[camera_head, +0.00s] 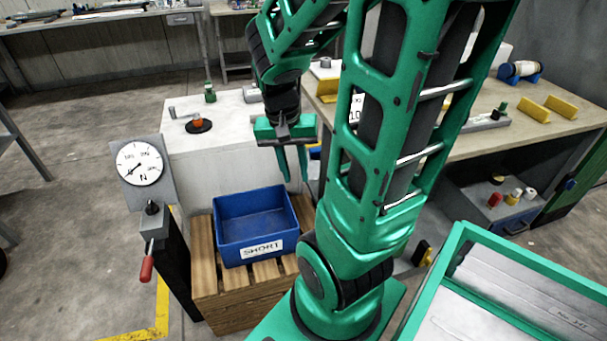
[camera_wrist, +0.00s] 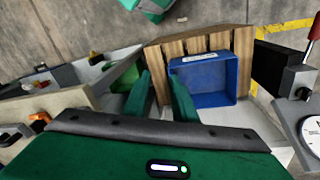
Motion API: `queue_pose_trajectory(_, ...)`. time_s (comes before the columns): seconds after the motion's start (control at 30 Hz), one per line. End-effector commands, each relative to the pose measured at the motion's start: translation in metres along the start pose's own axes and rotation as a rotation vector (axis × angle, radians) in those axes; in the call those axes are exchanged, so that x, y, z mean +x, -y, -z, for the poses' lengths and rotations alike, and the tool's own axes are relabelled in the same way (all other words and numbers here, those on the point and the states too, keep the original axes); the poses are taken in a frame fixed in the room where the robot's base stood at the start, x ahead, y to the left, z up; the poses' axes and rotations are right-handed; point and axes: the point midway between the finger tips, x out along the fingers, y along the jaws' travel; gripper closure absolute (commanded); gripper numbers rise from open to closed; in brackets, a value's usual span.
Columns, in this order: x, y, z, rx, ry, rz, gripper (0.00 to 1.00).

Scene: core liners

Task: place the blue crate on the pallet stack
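The blue crate (camera_head: 228,231) sits upright and empty on the slatted wooden pallet stack (camera_head: 204,262), with a white "SHORT" label on its front. In the wrist view the crate (camera_wrist: 228,82) rests on the pallet slats (camera_wrist: 168,62), toward one side, with bare slats beside it. My green gripper (camera_head: 296,178) points down near the crate's back right corner, apart from it as far as I can see. In the wrist view my gripper's two fingers (camera_wrist: 160,77) are spread with nothing between them. My arm hides the pallet's right side in the head view.
A post with a dial (camera_head: 140,163) and a red-handled lever (camera_head: 147,268) stands left of the pallet. A white block (camera_head: 225,150) stands behind the crate. A workbench (camera_head: 470,140) is at right, and a green-framed tray (camera_head: 500,300) at front right.

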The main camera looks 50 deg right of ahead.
Motion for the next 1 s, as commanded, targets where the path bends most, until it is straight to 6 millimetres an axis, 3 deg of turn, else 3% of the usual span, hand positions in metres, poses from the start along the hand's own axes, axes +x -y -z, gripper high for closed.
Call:
queue_pose_trajectory(0.2, -0.037, -0.028, -0.041, -0.245, 0.027, 0.084, 0.75)
queue_pose_trajectory(0.4, -0.05, -0.04, -0.066, -0.387, 0.045, 0.138, 0.75)
queue_pose_trajectory(1.0, -0.052, -0.042, -0.071, -0.416, 0.049, 0.148, 0.75)
